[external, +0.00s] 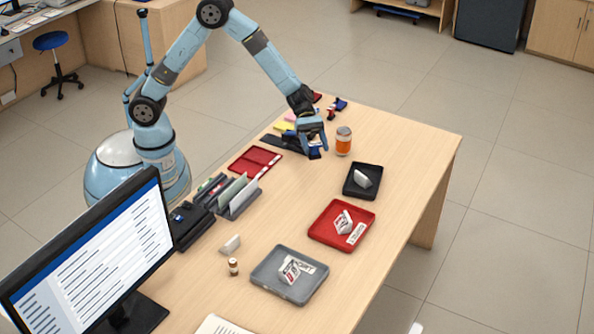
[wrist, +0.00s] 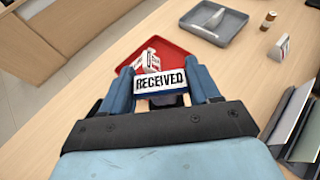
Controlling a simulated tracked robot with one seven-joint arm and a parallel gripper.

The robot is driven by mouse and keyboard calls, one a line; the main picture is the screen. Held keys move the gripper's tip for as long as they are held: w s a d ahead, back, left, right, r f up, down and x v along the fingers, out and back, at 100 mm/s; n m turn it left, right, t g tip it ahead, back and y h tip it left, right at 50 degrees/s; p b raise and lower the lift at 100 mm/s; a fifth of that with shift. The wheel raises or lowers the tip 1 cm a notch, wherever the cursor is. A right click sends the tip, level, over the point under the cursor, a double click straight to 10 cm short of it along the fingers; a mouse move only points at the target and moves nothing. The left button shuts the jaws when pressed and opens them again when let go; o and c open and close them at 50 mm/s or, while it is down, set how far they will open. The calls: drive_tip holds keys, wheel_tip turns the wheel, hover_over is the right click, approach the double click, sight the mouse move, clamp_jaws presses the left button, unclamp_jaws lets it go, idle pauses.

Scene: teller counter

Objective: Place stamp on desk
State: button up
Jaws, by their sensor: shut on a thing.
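My gripper (wrist: 160,84) is shut on a stamp (wrist: 161,82) whose white label reads RECEIVED, held between the two blue fingers. In the external view my gripper (external: 311,140) is low over the far left part of the wooden desk (external: 405,145). A small dark blue part (external: 314,154) shows at its fingertips, probably the held stamp. I cannot tell whether the stamp touches the surface. In the wrist view a red tray (wrist: 183,48) with a folded white sign lies just beyond the stamp, partly hidden by it.
An orange jar (external: 343,141) stands just right of my gripper. Red and blue items (external: 338,104) lie behind it. A black tray (external: 375,191), red tray (external: 314,233) and grey tray (external: 258,277) hold white pieces. A monitor (external: 95,255) stands front left. The desk's right side is clear.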

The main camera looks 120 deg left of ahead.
drive_tip(key=w+d+m+g+h, duration=0.2)
drive_tip(key=w+d+m+g, duration=0.1)
drive_tip(key=d, duration=1.4)
drive_tip(key=w+d+m+g+h, duration=0.2)
drive_tip(key=d, duration=1.5)
drive_tip(key=s+d+m+g, duration=0.2)
drive_tip(key=s+d, duration=0.2)
drive_tip(key=d, duration=1)
drive_tip(key=s+d+m+g, duration=0.2)
drive_tip(key=s+d+g, duration=0.15)
drive_tip(key=d, duration=1.15)
drive_tip(key=shift+t, duration=0.45)
drive_tip(key=shift+s+a+f, duration=0.1)
drive_tip(key=shift+a+f, duration=0.05)
drive_tip(key=shift+f, duration=2.7)
drive_tip(key=shift+s+a+f, duration=0.1)
drive_tip(key=shift+f, duration=2.8)
drive_tip(key=shift+a+f, duration=0.15)
drive_tip(key=shift+f, duration=2.7)
drive_tip(key=shift+f, duration=0.1)
drive_tip(key=o, duration=1.1)
